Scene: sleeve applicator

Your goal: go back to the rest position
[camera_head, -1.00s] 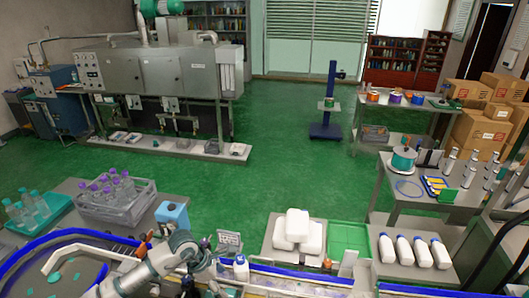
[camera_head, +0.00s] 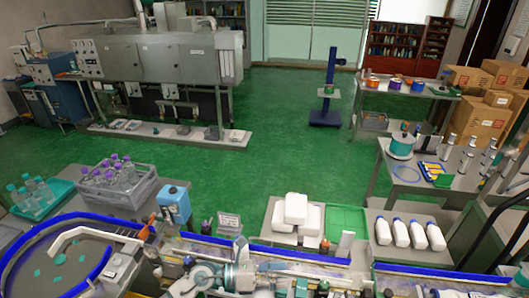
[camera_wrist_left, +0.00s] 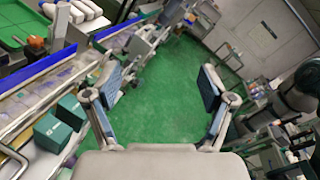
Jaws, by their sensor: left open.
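My left arm shows at the bottom middle of the head view, low over the conveyor line (camera_head: 300,268). Its gripper's fingers are hard to make out there. In the left wrist view my left gripper (camera_wrist_left: 160,88) is open, its two padded fingers wide apart with nothing between them. Green floor shows through the gap. My right gripper cannot be made out in either view.
A blue box (camera_head: 173,203), a grey crate of purple-capped bottles (camera_head: 143,192) and a curved blue-edged conveyor (camera_head: 25,240) lie left. Green boxes (camera_wrist_left: 53,132) line the conveyor.

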